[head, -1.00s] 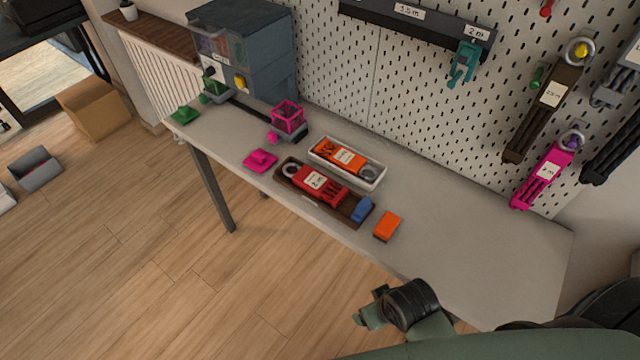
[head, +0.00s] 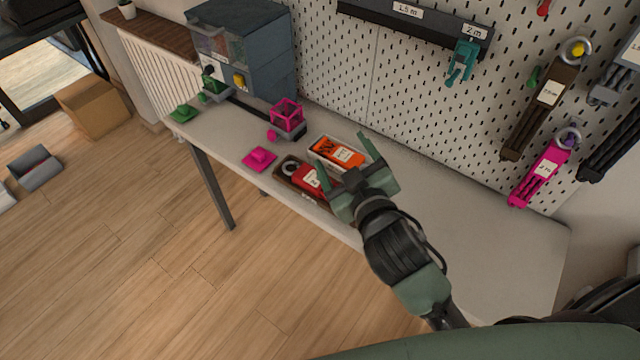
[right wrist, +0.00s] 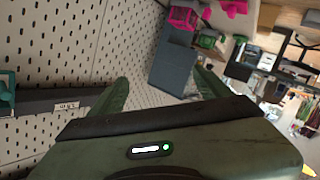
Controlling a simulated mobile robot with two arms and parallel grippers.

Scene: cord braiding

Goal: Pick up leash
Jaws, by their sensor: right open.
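A red leash bundle (head: 308,179) with a white label lies in a brown tray (head: 282,175) on the table, partly hidden by my right gripper. An orange leash bundle (head: 340,153) lies in a white tray (head: 318,142) just behind it. My right gripper (head: 342,163) is open, in front of these trays in the head view, its fingers spread and empty. The right wrist view shows its two fingers (right wrist: 160,75) apart with nothing between them. My left gripper is not in view.
A teal leash (head: 461,64) hangs from the dark rail; brown (head: 547,93) and pink (head: 543,170) ones hang on the pegboard. A grey machine (head: 265,45), magenta holder (head: 287,117) and magenta piece (head: 259,158) are left of the trays. The table's right part (head: 500,240) is clear.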

